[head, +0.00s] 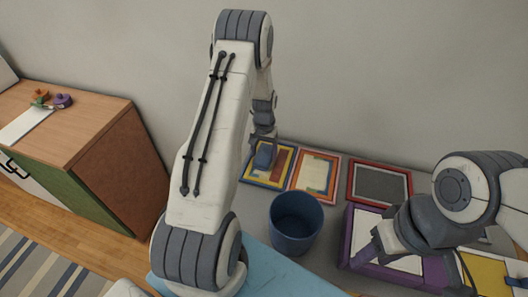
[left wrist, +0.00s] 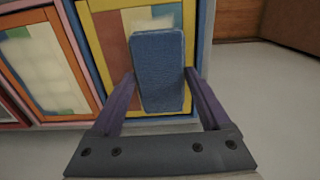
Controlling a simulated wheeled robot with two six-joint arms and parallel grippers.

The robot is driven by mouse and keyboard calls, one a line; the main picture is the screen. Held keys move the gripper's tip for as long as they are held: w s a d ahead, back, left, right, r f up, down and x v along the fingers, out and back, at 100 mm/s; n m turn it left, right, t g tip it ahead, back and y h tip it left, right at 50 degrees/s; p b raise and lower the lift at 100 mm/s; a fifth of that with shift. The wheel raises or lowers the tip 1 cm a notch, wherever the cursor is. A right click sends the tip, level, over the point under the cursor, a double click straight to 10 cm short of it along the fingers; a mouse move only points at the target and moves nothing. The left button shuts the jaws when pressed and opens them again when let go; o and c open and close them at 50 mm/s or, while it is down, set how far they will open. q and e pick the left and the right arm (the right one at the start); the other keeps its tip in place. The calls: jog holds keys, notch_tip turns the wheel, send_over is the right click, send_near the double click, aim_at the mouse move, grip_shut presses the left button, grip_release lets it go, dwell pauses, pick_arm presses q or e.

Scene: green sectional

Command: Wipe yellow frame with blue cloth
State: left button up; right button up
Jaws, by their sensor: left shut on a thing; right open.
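The blue cloth (left wrist: 158,70) is a folded block held between the two purple fingers of my left gripper (left wrist: 160,85). The gripper is shut on it. In the head view the cloth (head: 264,157) sits at the yellow frame (head: 290,168), which lies against the back wall. In the left wrist view the frame's yellow rim (left wrist: 92,50) surrounds a coloured picture, and the cloth hides part of the picture and rim. I cannot tell whether the cloth touches it. My right gripper (head: 372,255) is open, over the purple frame (head: 348,222).
An orange frame (head: 334,178) and a red frame (head: 408,185) lie to the right of the yellow one. A dark blue bin (head: 296,225) stands in front. A light blue surface (head: 285,275) is nearest. A wooden cabinet (head: 90,115) stands apart at left.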

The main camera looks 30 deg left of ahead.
pick_arm(q)
jog(key=shift+f+b, duration=0.3)
jog(key=shift+f, duration=0.15)
jog(key=shift+w, duration=0.15)
